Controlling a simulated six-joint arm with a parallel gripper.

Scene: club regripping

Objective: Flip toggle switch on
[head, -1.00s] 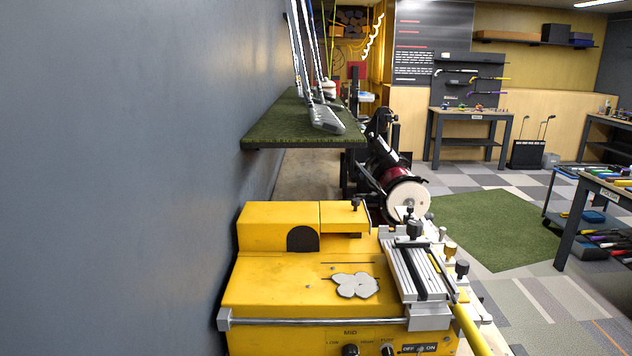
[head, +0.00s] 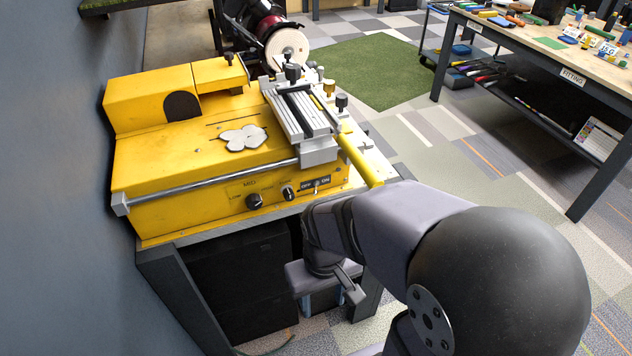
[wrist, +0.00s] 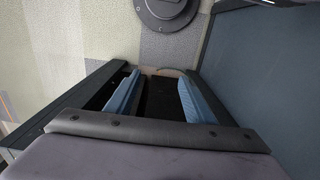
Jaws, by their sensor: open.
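The toggle switch (head: 316,187) is a small lever on the front panel of the yellow machine (head: 160,210), between OFF and ON labels. Its lever is too small to tell which way it leans. My gripper (head: 322,300) is in front of and below the panel, apart from the switch. Its two blue-padded fingers also show in the wrist view (wrist: 152,95), open with nothing between them. The switch does not show in the wrist view.
Two black knobs (head: 254,201) sit left of the switch. A silver rail (head: 210,184) runs above the panel, and a yellow handle (head: 358,160) juts out at the right. The machine stands on a dark-legged table (head: 180,295). A workbench (head: 560,60) stands at far right.

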